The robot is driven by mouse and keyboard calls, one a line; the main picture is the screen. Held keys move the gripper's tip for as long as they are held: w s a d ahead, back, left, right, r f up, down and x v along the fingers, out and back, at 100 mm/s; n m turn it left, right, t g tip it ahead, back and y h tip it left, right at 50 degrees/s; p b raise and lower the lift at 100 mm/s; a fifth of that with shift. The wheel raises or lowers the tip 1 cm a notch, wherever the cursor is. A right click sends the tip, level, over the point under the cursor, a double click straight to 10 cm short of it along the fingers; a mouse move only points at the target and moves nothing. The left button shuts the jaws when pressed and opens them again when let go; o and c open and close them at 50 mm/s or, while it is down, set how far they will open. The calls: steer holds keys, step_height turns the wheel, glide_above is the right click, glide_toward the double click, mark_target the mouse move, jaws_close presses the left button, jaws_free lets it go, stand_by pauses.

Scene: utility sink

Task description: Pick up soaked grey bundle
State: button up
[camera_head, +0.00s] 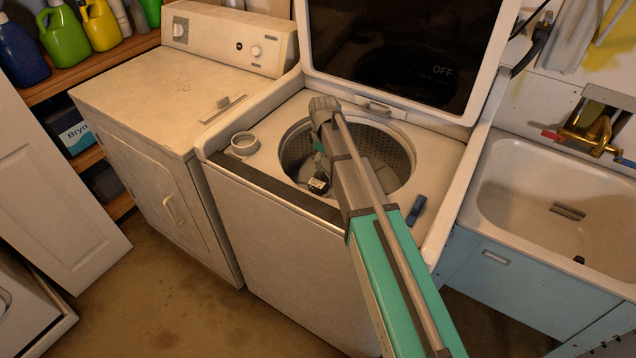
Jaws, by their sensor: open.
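My gripper (318,184) reaches down into the round drum (395,158) of the open top-loading washer (290,240). Its jaws are open and small in view, near the left side of the drum. I cannot clearly make out a soaked grey bundle. The bottom of the drum is dark, and my arm covers its middle, so what lies there is partly hidden. I cannot tell whether the jaws touch anything.
The washer lid (400,50) stands raised behind my arm. A white ring-shaped thing (244,144) and a small blue object (416,210) lie on the washer top. A dryer (150,130) stands left, a sink (520,210) right, with a brass tap (590,135).

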mark_target(322, 170)
steer(key=shift+a+f+b, duration=0.2)
steer(key=shift+f+b, duration=2.3)
steer(key=shift+f, duration=0.05)
jaws_close()
